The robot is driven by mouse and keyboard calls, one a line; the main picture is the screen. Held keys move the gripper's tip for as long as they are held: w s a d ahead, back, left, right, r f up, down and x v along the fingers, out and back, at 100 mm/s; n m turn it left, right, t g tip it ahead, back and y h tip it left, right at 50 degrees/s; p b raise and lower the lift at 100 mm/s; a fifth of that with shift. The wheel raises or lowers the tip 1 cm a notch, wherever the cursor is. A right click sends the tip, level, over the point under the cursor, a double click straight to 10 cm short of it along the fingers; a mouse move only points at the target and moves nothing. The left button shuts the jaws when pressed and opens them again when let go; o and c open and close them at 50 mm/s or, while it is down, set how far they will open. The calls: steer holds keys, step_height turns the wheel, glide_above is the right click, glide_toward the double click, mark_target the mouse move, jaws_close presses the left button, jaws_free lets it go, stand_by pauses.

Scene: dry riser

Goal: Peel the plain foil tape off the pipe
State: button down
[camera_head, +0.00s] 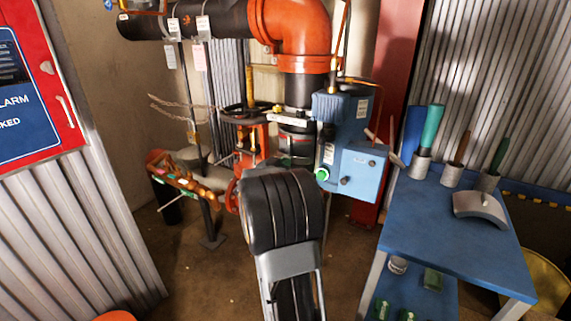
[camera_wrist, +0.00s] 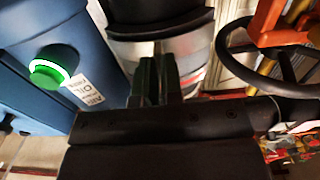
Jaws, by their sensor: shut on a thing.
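The vertical pipe (camera_wrist: 160,10) is dark at the top of the wrist view, with a shiny silver band of foil tape (camera_wrist: 196,50) around it below a dark collar. In the head view the pipe (camera_head: 299,92) drops from the orange elbow, and a silver band (camera_head: 296,128) shows just above my arm. My gripper (camera_wrist: 160,72) is at the front of the silver band, its dark fingers close together and shut on the tape. The pinched edge is hidden between the fingers. In the head view my own arm hides the gripper and the lower pipe.
A blue box with a green button (camera_wrist: 48,68) stands close beside the pipe; it also shows in the head view (camera_head: 343,120). A handwheel (camera_wrist: 262,50) is close on the other side. A blue table (camera_head: 455,225) with tools in cups stands at right.

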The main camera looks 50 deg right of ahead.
steer(key=p+v, duration=0.1)
steer(key=v, duration=0.7)
stand_by(0.5)
steer(key=shift+d, duration=0.1)
stand_by(0.4)
